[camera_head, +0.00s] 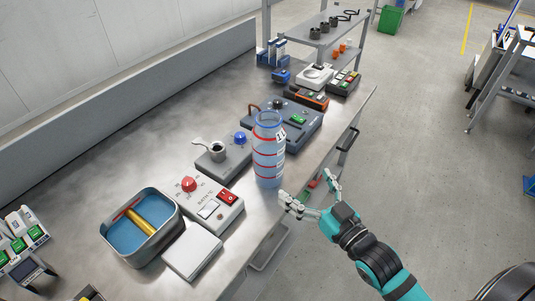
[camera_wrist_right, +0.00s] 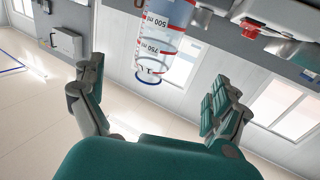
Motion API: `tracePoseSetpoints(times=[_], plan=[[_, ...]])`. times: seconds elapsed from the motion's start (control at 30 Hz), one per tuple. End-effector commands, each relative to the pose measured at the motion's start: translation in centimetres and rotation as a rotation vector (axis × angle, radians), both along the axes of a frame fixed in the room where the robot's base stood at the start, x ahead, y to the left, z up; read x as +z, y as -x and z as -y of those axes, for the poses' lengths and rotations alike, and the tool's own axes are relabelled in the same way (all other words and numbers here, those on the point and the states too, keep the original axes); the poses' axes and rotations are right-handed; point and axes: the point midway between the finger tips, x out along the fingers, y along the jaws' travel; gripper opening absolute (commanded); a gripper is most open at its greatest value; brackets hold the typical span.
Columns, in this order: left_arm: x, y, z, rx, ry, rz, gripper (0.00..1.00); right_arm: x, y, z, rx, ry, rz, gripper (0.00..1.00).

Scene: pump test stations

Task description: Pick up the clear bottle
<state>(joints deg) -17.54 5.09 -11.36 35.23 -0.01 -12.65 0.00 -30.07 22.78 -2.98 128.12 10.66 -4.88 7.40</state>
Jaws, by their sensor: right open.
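The clear bottle (camera_head: 268,152) stands upright on the metal bench near its front edge. It is a see-through cylinder with red and blue rings. In the right wrist view the bottle (camera_wrist_right: 163,38) shows at the top, with volume markings on it, ahead of and between the fingers. My right gripper (camera_head: 309,192) is open and empty, just off the bench's front edge, to the right of and below the bottle in the head view. Its fingers (camera_wrist_right: 155,105) are spread wide in the wrist view and do not touch the bottle. My left gripper is not in view.
The metal bench (camera_head: 120,150) holds a control box with a red knob (camera_head: 207,200), a blue-lined tray (camera_head: 113,243) with a yellow cylinder, a white block (camera_head: 192,250) and a grey device (camera_head: 222,160) close to the bottle. A blue-grey station (camera_head: 301,130) stands behind it. Handles stick out at the bench front.

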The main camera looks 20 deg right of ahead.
Motion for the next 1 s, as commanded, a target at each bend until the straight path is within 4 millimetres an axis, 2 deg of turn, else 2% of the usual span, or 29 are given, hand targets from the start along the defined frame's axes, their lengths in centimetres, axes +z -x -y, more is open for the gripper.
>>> tracePoseSetpoints(times=[0.2, 0.4, 0.5, 0.77, 1.0], plan=[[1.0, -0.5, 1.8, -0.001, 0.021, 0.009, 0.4, 0.4, -4.6, -1.2, -0.001, 0.0, 0.004, 1.0], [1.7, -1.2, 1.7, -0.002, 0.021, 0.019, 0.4, 0.3, -8.6, -2.4, -0.001, -0.001, 0.002, 1.0], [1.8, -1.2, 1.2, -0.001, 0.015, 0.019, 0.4, 0.2, -10.0, -2.7, -0.001, 0.0, 0.001, 1.0], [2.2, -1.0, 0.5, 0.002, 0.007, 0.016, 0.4, 0.2, -11.8, -3.2, -0.001, 0.0, 0.0, 1.0], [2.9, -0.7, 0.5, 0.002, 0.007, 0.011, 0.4, 0.0, -15.1, -4.2, -0.001, 0.001, 0.0, 1.0]])
